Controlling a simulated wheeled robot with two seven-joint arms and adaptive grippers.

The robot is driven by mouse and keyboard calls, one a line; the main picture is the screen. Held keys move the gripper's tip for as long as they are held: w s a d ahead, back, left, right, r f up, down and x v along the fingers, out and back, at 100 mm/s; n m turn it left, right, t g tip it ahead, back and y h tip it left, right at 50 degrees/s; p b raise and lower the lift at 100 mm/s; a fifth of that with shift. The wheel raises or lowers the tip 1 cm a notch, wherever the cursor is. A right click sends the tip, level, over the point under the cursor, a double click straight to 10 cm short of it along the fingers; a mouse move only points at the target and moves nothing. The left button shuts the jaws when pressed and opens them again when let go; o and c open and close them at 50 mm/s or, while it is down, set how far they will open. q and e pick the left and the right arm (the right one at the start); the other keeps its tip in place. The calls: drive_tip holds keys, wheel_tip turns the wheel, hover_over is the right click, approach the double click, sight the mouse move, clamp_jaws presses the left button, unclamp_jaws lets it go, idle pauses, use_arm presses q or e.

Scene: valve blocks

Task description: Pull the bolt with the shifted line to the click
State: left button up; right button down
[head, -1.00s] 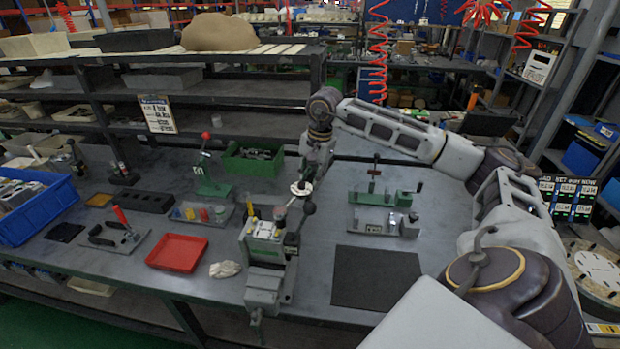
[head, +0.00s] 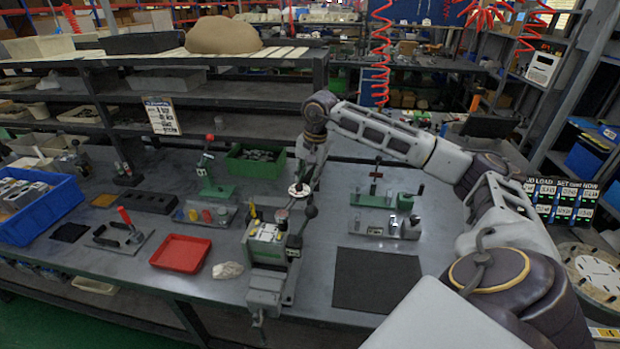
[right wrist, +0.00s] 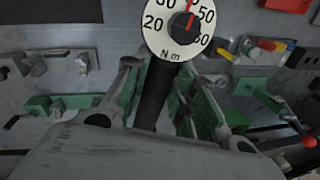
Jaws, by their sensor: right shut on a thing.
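My right gripper (head: 301,179) is above the back of the grey clamped valve block (head: 265,233), pointing down. It is shut on the dark handle of a torque wrench with a white round dial (head: 299,190). In the right wrist view the handle runs between the fingers (right wrist: 160,92), and the dial (right wrist: 184,28) shows a red pointer, numbers and "N m". The block's top carries small yellow and light parts. The bolt heads and their lines are too small to tell, and the wrench's working end is not clear. My left gripper is out of view.
The block sits in a grey vise (head: 266,290) at the bench's front edge, with a black ball knob (head: 312,211) beside it. A red tray (head: 181,253) and a pale rag (head: 228,270) lie left. A dark mat (head: 376,280) lies right. Green and grey fixtures stand behind.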

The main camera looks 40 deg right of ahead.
drive_tip(key=shift+w+r, duration=0.1)
drive_tip(key=shift+w, duration=0.1)
drive_tip(key=shift+r+p, duration=0.5)
drive_tip(key=shift+r, duration=0.15)
idle(0.7)
drive_tip(key=shift+a+r+p, duration=0.1)
drive_tip(key=shift+r+p, duration=1.85)
drive_tip(key=shift+r, duration=1)
